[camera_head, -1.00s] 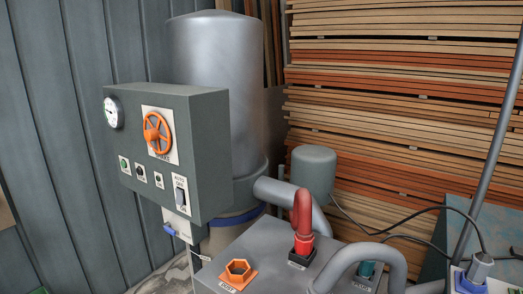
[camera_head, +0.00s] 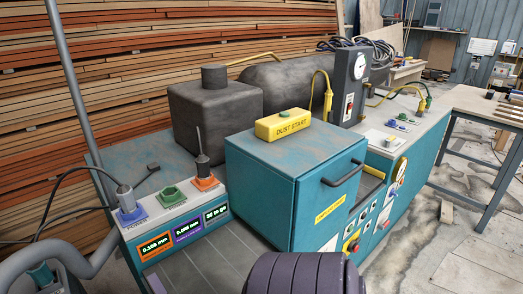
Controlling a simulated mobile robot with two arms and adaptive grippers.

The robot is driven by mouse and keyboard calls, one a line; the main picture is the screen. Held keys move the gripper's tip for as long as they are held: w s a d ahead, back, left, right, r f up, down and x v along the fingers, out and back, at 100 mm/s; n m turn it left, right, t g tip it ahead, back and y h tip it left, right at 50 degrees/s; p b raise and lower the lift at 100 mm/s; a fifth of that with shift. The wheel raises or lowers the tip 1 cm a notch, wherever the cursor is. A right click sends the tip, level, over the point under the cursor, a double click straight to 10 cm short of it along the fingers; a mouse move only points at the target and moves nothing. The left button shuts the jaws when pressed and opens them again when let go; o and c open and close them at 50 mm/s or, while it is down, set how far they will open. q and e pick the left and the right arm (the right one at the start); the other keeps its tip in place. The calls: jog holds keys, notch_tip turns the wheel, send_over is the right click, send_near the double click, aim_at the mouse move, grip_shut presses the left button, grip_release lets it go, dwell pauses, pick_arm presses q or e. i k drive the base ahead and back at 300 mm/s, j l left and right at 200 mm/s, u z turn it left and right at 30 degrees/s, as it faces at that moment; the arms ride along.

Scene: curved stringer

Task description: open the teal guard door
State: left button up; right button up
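A teal box-shaped housing (camera_head: 268,165) stands right of centre in the head view. Its right-hand front face, which looks like the teal guard door (camera_head: 328,205), carries a black bar handle (camera_head: 343,173) near its top edge and a yellow label. No gap shows around this face, and it appears closed. Neither of my grippers is in view. A dark ribbed rounded shape at the bottom centre covers the foot of the housing; I cannot tell which part it is.
A yellow DUST START box (camera_head: 283,125) sits on the housing. A control panel (camera_head: 357,240) with buttons is right of the door. A readout unit (camera_head: 183,236) with a plugged cable stands left. A workbench (camera_head: 487,108) is at the right, with open floor before it.

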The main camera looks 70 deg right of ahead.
aim_at(325, 194)
jog(key=z, duration=2.9)
